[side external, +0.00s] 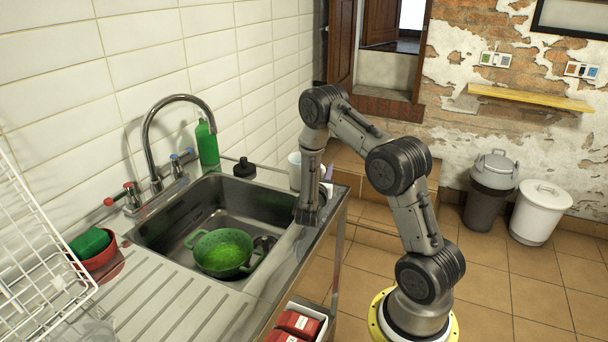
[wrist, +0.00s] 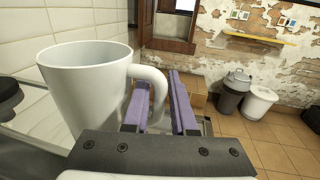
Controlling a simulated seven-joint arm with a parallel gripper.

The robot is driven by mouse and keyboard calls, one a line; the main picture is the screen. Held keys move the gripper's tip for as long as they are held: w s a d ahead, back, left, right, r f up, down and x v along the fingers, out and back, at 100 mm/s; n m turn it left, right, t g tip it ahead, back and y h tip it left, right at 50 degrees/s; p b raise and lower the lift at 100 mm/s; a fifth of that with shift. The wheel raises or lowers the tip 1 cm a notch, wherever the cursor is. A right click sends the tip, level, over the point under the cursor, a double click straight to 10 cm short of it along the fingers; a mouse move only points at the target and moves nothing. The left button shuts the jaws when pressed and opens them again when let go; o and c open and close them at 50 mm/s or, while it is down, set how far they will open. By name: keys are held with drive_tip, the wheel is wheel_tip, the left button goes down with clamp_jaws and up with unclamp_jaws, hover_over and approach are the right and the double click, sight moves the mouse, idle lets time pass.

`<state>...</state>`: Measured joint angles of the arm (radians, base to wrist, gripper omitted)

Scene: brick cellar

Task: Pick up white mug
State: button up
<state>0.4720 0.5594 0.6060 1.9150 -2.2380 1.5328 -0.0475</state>
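The white mug (wrist: 82,90) stands upright and large at the left of the wrist view, its handle pointing right. In the side external view the mug (side external: 294,168) is partly hidden behind my arm, on the counter at the far end of the sink. My gripper (wrist: 158,78) has two purple fingers set apart. The handle's outer bar lies between them, and the left finger appears to reach into the handle's loop. A gap shows beside the right finger, so no firm hold is visible. In the side external view my fingers are mostly hidden by the arm.
The sink (side external: 170,232) holds a green colander (side external: 222,252). The tiled wall is close on the left. The counter's edge lies just right of my gripper.

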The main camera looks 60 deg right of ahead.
drive_tip(key=shift+w+d, duration=0.1)
drive_tip(key=shift+d, duration=0.45)
clamp_jaws()
idle(1.0)
